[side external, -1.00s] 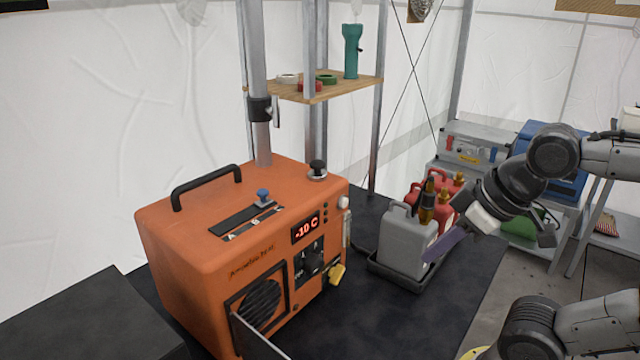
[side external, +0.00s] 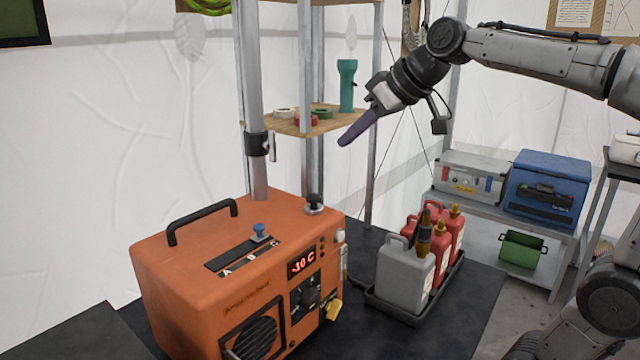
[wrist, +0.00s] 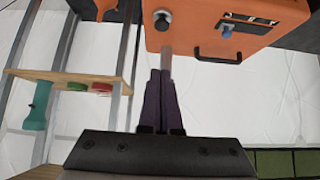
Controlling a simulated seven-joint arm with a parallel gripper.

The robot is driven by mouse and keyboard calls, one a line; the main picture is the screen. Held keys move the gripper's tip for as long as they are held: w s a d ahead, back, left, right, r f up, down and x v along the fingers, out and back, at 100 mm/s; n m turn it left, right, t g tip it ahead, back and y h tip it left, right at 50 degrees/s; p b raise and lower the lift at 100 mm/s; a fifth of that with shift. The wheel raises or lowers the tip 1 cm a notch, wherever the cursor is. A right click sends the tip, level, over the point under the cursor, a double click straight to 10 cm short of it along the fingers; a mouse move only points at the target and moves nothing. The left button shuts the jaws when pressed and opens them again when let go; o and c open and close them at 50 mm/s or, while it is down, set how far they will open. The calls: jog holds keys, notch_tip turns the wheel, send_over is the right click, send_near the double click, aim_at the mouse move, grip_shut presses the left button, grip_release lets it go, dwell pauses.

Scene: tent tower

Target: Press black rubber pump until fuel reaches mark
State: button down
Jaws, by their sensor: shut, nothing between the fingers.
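The black rubber pump (side external: 314,203) stands upright on the top right corner of the orange heater (side external: 190,250). It also shows as a dark round knob on a pale collar in the wrist view (wrist: 162,19). A narrow upright tube (side external: 345,263) is on the heater's right edge; a fuel level in it is too small to read. My gripper (side external: 344,141) is shut and empty, with purple fingers pointing down and left. It is in the air above the pump and apart from it. In the wrist view the fingertips (wrist: 160,73) point toward the pump's side of the heater.
A wooden shelf (side external: 290,122) with tape rolls and a teal flashlight (side external: 347,86) stands behind, near my gripper. A metal post (side external: 254,110) rises behind the heater. A grey jug (side external: 405,275) and red bottles (side external: 440,235) sit in a black tray (side external: 390,312) to the right.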

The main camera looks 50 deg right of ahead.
send_over(316, 196)
jog(key=f, duration=0.7)
jog(key=shift+s+f, duration=0.35)
jog(key=shift+s, duration=0.05)
notch_tip(316, 196, down, 2)
jog(key=shift+f, duration=0.7)
jog(key=shift+f, duration=0.1)
jog(key=shift+s+f, duration=0.1)
jog(key=shift+f, duration=0.8)
